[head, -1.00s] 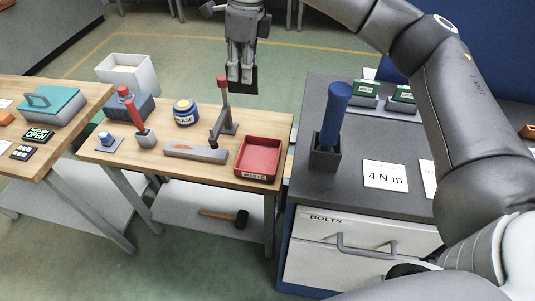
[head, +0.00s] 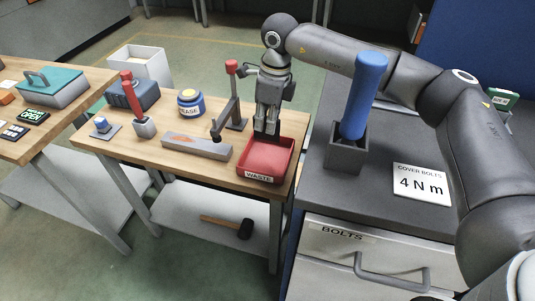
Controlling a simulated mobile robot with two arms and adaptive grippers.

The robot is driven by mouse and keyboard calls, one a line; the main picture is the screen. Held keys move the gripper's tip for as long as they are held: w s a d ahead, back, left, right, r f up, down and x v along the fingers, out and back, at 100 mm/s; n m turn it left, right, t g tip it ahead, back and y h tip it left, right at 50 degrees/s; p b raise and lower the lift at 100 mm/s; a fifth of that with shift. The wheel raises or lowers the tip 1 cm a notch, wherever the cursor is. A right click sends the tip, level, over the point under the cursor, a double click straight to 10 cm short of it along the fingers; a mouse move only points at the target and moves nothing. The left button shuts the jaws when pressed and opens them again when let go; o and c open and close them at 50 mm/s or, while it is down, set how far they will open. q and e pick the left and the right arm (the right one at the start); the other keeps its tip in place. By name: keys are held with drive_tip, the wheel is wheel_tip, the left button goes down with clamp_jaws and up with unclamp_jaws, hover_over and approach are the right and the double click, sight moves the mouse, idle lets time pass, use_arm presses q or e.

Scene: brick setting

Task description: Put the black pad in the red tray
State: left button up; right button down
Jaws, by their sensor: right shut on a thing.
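My right gripper (head: 267,125) points down over the back part of the red tray (head: 281,170) in the head view. It is shut on the black pad (head: 266,136), which shows as a dark piece below the fingers. The pad is at the tray's back edge in the picture; I cannot tell whether it touches the tray floor. The tray carries a WASTE label and sits at the right end of the wooden bench. My left gripper is not in view.
A grey lever press with a red knob (head: 232,68) stands just left of the tray. A grey block (head: 196,147) and a grease jar (head: 190,103) are further left. A blue-handled tool in a dark holder (head: 346,156) stands on the cabinet at right.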

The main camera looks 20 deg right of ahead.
wheel_tip(320, 180, down, 8)
drive_tip(key=shift+d+r+p, duration=0.1)
drive_tip(key=shift+p, duration=0.4)
drive_tip(key=c, duration=1.5)
unclamp_jaws()
drive_tip(key=shift+f, duration=0.2)
drive_tip(key=shift+r, duration=0.2)
drive_tip(key=r, duration=0.4)
drive_tip(key=d+r+b, duration=0.1)
drive_tip(key=r, duration=0.3)
drive_tip(key=r+b, duration=0.1)
drive_tip(key=r, duration=0.3)
drive_tip(key=shift+s+d, duration=0.15)
drive_tip(key=shift+s, duration=0.2)
